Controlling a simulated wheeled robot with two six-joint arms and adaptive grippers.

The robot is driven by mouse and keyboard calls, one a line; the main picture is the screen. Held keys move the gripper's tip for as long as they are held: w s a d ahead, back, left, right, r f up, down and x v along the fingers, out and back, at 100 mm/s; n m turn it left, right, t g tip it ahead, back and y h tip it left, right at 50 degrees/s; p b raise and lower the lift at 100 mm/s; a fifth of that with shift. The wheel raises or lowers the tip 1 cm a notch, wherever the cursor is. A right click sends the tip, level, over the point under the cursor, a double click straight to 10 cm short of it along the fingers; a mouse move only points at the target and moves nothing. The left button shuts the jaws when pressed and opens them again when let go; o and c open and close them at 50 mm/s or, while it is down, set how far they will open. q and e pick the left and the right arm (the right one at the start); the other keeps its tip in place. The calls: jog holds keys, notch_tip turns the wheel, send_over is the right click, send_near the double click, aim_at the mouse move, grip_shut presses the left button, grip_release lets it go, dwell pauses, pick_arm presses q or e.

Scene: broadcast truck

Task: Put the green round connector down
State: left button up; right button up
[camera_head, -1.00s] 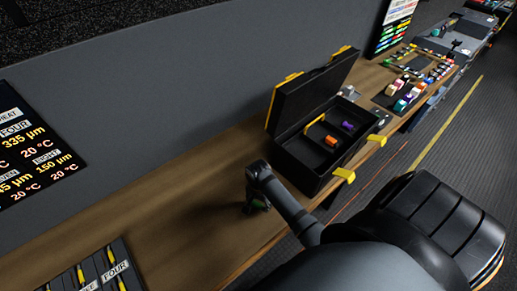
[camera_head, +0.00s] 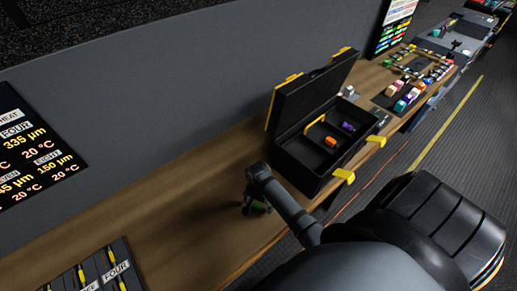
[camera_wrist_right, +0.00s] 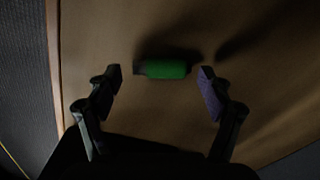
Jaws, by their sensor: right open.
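The green round connector (camera_wrist_right: 165,69) lies on its side on the wooden bench, between and just beyond the fingertips of my right gripper (camera_wrist_right: 160,78). The right gripper is open, with a gap on each side of the connector in the wrist view. In the head view the right gripper (camera_head: 256,207) is low over the bench, left of the black case, and a little green of the connector (camera_head: 259,205) shows beside its fingers. My left gripper is not in view.
An open black case (camera_head: 304,158) with yellow latches stands right of the gripper, holding an orange piece (camera_head: 330,141) and a purple piece (camera_head: 347,127). A black panel with yellow cables (camera_head: 113,270) is at lower left. The bench (camera_head: 170,215) between is clear.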

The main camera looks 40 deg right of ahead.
aim_at(259, 206)
notch_tip(259, 206, up, 12)
jog(key=b, duration=0.2)
jog(key=shift+f, duration=0.2)
